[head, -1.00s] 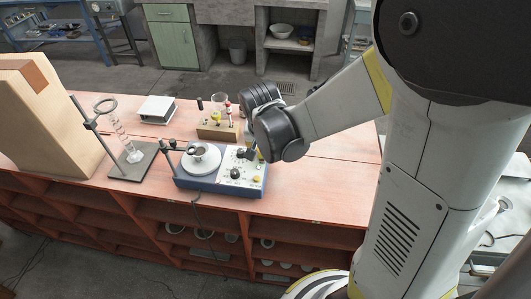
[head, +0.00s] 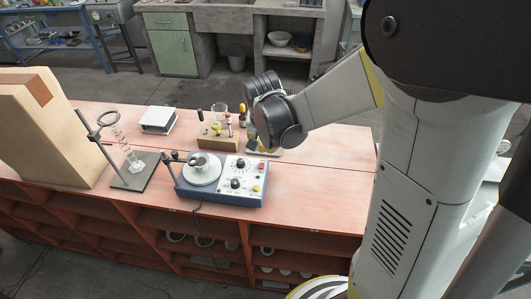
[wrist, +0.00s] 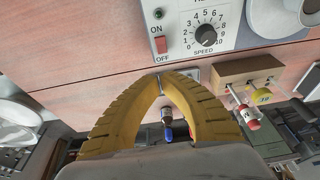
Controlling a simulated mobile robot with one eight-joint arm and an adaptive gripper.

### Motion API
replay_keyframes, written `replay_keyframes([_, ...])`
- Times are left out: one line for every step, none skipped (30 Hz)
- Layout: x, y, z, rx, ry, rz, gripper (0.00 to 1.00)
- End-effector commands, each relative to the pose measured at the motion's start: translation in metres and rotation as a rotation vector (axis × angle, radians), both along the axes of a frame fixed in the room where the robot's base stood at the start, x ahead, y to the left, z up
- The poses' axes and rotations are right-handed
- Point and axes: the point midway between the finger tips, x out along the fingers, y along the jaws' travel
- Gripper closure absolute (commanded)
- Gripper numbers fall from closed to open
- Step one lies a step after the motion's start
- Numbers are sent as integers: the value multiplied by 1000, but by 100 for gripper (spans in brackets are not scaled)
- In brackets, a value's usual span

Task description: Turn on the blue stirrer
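The blue stirrer (head: 225,200) stands on the bench in the head view, with a round white plate on its left and a pale control panel on its right. In the wrist view its panel shows a red rocker switch (wrist: 161,45) marked ON and OFF, a black speed knob (wrist: 206,36) and a small green lamp (wrist: 158,14). Whether the switch is on I cannot tell. My gripper (wrist: 162,76) has its yellow fingertips together with nothing between them. The tips appear just below the switch in the wrist view, apart from it. In the head view my wrist hides most of the fingers.
Bench right of the stirrer is clear.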

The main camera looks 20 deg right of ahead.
Motion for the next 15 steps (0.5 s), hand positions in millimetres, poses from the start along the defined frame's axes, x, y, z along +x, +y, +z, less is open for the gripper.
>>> replay_keyframes([-2,1,19,0,0,1,100])
replay_keyframes([-3,2,26,0,0,1,100])
replay_keyframes([-4,2,35,0,0,1,100])
replay_keyframes([-4,2,42,0,0,0,100])
replay_keyframes([-5,3,48,0,0,0,100])
replay_keyframes([-6,3,57,0,0,0,100])
replay_keyframes([-6,3,62,0,0,0,100])
replay_keyframes([-6,4,68,0,0,0,100])
replay_keyframes([-7,4,75,0,0,0,100])
replay_keyframes([-8,4,79,0,0,0,100])
replay_keyframes([-8,4,83,0,0,0,100])
replay_keyframes([-8,5,87,0,0,0,100])
replay_keyframes([-8,5,90,0,0,0,100])
replay_keyframes([-9,5,92,0,0,0,100])
replay_keyframes([-9,5,95,0,0,0,100])
